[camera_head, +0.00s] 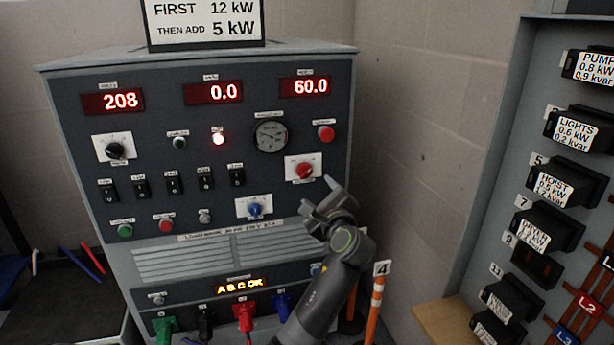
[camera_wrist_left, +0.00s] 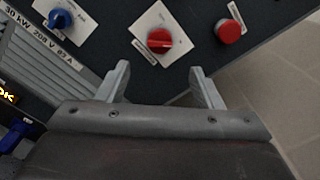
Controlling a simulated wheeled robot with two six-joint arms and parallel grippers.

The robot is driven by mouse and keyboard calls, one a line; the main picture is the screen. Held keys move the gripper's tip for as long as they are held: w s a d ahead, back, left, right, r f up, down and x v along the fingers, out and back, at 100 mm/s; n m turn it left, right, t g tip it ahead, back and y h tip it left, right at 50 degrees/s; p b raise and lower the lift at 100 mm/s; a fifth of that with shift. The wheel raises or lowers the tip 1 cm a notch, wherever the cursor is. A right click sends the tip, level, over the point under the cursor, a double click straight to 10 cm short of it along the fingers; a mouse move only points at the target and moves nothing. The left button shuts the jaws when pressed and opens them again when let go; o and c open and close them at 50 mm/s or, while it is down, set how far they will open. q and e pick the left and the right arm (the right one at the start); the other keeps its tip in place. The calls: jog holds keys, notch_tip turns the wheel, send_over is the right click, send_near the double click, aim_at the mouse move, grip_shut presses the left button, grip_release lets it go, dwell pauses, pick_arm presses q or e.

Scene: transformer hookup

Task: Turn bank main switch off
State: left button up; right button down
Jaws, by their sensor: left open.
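A red rotary switch (camera_head: 304,171) on a white plate is on the right side of the dark panel of the grey cabinet (camera_head: 215,185). Its label is too small to read, so I cannot tell whether it is the bank main switch. In the left wrist view the red switch (camera_wrist_left: 160,41) lies ahead, between the fingers' directions, its handle roughly level in that picture. My left gripper (camera_head: 318,196) is open and empty, just below and right of the switch in the head view, apart from it. My right gripper is not in view.
A red round button (camera_head: 326,133) is above the red switch, and a blue rotary knob (camera_head: 255,210) is lower left. A black knob (camera_head: 115,150) and several toggles are further left. A breaker rack (camera_head: 500,180) stands at right. Coloured plugs (camera_head: 243,316) line the cabinet's bottom.

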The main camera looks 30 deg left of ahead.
aim_at(306, 174)
pick_arm(q)
jog(key=x, duration=0.9)
jog(key=shift+w+a, duration=0.5)
jog(key=shift+a, duration=0.05)
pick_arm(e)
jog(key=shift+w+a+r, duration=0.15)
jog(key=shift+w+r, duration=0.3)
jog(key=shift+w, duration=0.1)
pick_arm(q)
jog(key=shift+c, duration=0.4)
jog(key=c, duration=0.9)
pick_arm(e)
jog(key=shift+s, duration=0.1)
